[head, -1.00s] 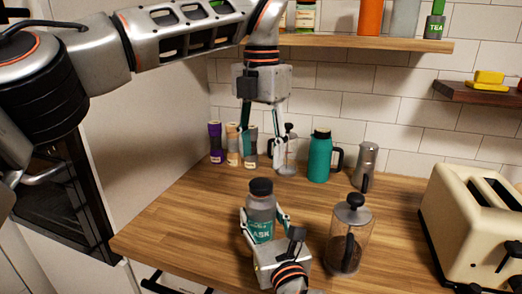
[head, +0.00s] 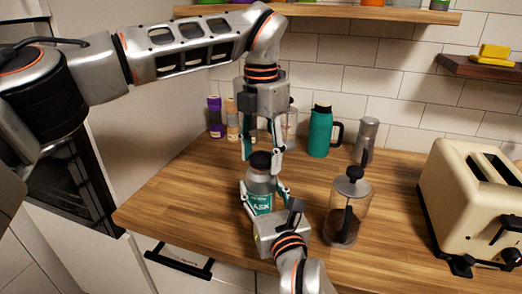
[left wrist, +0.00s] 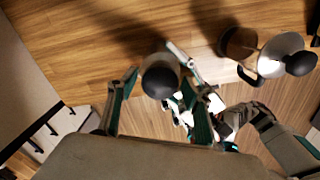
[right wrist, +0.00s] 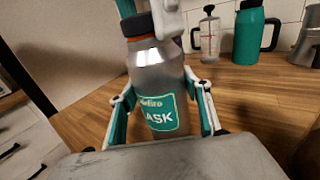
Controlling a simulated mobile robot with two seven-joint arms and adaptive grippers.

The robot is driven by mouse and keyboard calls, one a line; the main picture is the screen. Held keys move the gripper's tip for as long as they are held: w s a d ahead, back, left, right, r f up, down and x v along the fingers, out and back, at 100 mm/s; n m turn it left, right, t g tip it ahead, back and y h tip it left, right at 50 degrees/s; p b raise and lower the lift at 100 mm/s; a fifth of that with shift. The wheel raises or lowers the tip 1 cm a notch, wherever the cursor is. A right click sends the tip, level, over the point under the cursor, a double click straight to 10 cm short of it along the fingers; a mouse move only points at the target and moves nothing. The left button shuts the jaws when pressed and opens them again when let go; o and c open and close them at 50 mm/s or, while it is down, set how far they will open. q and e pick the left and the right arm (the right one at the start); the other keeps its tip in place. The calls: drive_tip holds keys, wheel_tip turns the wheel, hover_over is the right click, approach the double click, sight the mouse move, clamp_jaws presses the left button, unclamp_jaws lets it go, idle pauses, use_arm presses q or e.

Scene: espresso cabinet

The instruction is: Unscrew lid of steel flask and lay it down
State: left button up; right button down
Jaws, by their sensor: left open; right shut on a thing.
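The steel flask (head: 260,184) stands upright on the wooden counter, grey with a teal label. Its black lid (head: 260,160) is on top. My right gripper (head: 264,196) is shut on the flask body; in the right wrist view, its fingers flank the flask (right wrist: 160,80). My left gripper (head: 262,152) is open and points down from above, its fingers on either side of the lid. In the left wrist view, the round lid (left wrist: 161,82) lies between the open fingers. I cannot tell whether either finger touches it.
A French press (head: 348,205) stands close to the right of my right gripper. Behind are a teal jug (head: 319,133), a steel pot (head: 367,138) and several spice jars (head: 216,118). A cream toaster (head: 475,200) is at the right. The counter's left part is clear.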

sight(261, 156)
use_arm(q)
drive_tip(key=shift+c, duration=0.4)
drive_tip(key=c, duration=1.1)
drive_tip(key=shift+r, duration=0.15)
drive_tip(key=shift+r, duration=0.95)
use_arm(e)
drive_tip(key=shift+f, duration=0.1)
use_arm(q)
drive_tip(key=shift+r, duration=2)
use_arm(e)
drive_tip(key=c, duration=1)
unclamp_jaws()
